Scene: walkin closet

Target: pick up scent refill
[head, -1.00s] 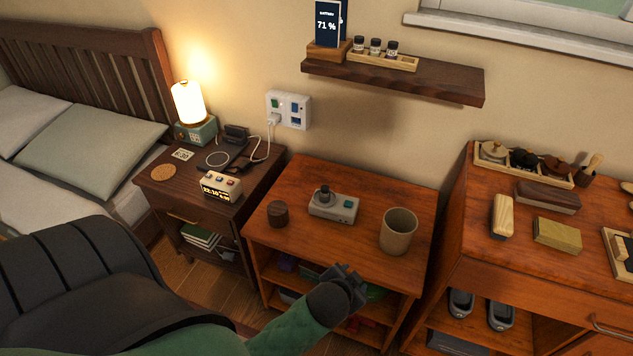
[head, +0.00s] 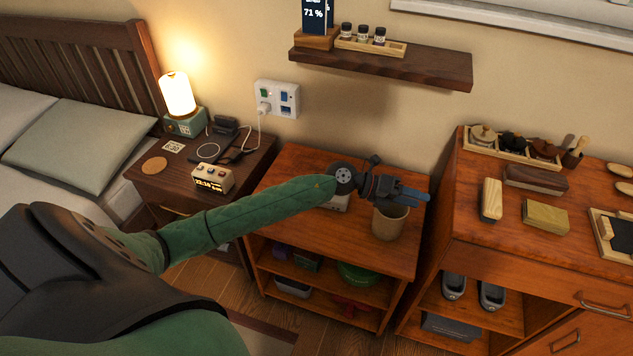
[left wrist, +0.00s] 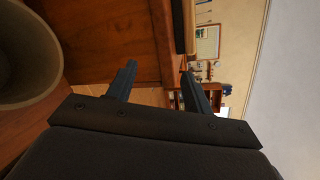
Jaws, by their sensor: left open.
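Three small dark-capped bottles (head: 362,34) stand in a wooden tray (head: 396,48) on the wall shelf; they look like scent refills, but I cannot read their labels. A small grey device (head: 338,203) on the middle cabinet is mostly hidden behind my left arm. My left gripper (head: 418,197) is open and empty, pointing right above the beige cup (head: 389,224), well below the bottles. In the left wrist view the open fingers (left wrist: 160,82) have nothing between them, and the cup (left wrist: 28,55) is at the left. My right gripper is out of view.
The wall shelf (head: 430,69) overhangs the middle cabinet (head: 285,187); its right end is bare. The right dresser (head: 470,215) holds brushes and blocks. A lit lamp (head: 178,95) and clock stand on the nightstand.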

